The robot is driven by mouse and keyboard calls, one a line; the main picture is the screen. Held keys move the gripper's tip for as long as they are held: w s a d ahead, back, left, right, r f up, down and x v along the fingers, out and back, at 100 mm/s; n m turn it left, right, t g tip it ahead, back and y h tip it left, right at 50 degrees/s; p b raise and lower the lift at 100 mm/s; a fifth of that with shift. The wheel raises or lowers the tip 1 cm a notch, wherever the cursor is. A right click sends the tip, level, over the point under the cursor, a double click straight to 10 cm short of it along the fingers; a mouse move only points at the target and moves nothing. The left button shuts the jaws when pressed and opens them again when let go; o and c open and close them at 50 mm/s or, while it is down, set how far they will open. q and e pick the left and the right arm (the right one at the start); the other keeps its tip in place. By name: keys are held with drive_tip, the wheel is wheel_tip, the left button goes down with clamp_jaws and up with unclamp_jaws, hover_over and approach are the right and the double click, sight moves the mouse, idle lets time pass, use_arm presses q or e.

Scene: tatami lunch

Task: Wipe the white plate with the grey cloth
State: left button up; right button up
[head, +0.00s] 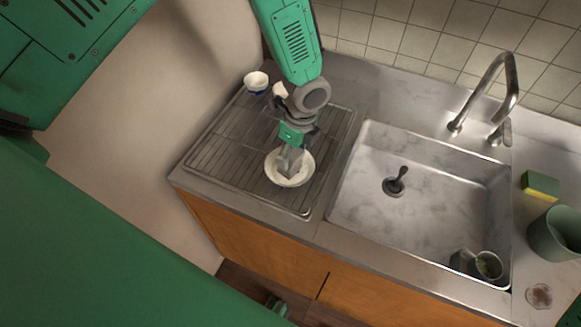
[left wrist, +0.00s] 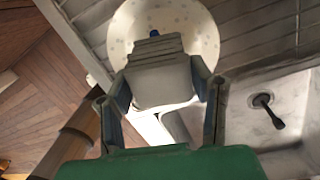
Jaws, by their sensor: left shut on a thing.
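The white plate (head: 303,176) lies on the wire drying rack left of the sink. It also shows at the top of the left wrist view (left wrist: 200,28), with small specks on its surface. My left gripper (head: 291,148) points down over the plate and is shut on the grey cloth (head: 288,168). In the left wrist view the cloth (left wrist: 160,85) is a folded pale grey pad between the two fingers, in front of the plate. The cloth overlaps the plate; I cannot tell whether they touch. My right gripper is not in view.
A white and blue bowl (head: 257,81) and a small white piece (head: 279,91) are at the rack's back. Right of the rack is the sink (head: 430,225), with a dark plug (head: 396,184) and a cup (head: 488,266). A sponge (head: 541,185) and green tumbler (head: 556,234) stand farther right.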

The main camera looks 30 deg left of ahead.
use_arm(q)
drive_tip(key=shift+n, duration=0.4)
drive_tip(key=m, duration=0.6)
drive_tip(key=shift+a+t, duration=0.25)
drive_tip(key=shift+t, duration=0.05)
drive_tip(key=m, duration=0.3)
drive_tip(key=shift+w+a, duration=0.1)
drive_tip(key=m+t, duration=0.1)
drive_tip(key=m, duration=0.4)
drive_tip(key=shift+a, duration=0.15)
drive_tip(key=shift+w, duration=0.1)
